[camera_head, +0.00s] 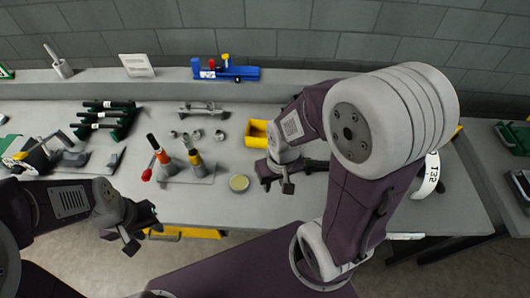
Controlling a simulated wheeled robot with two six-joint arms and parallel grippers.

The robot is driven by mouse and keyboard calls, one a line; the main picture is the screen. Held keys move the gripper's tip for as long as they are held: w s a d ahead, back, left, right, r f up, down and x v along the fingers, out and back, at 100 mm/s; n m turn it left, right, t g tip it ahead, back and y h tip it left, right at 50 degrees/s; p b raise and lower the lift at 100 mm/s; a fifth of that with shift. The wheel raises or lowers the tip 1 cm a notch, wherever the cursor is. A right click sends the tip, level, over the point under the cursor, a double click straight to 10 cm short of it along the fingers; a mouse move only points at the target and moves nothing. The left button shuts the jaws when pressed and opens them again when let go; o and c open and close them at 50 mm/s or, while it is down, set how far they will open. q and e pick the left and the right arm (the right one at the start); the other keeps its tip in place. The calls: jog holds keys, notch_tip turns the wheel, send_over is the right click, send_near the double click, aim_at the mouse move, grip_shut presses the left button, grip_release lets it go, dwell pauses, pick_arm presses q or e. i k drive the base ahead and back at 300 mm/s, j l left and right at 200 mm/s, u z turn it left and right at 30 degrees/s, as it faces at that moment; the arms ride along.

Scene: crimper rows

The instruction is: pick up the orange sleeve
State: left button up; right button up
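An orange sleeve (162,157) shows as a band around an upright tool with a black top, on a grey stand plate (200,178) on the bench. A similar upright tool with a yellow band (195,158) stands to its right. My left gripper (132,236) is at the bench's front edge, below and left of the sleeve and apart from it. My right gripper (277,183) is over the bench, well to the right of the sleeve and apart from it. The finger gaps are too small and dark to read. I see nothing held in either gripper.
A red knob (147,174) sits beside the sleeve's tool. A round yellowish dish (239,183) lies between the stand and my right gripper. A yellow bin (256,134), several small metal rings (196,134) and dark-handled tools (104,117) are farther back. A blue device (226,73) sits on the rear ledge.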

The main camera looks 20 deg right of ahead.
aim_at(163, 157)
jog(key=i+j+z, duration=0.1)
jog(key=j+z, duration=1.35)
jog(key=k+j+z, duration=0.1)
jog(key=j+z, duration=0.25)
jog(key=z, duration=0.15)
jog(key=k+j+z, duration=0.2)
jog(key=j+z, duration=0.3)
jog(key=k+j+z, duration=0.2)
jog(key=z, duration=0.3)
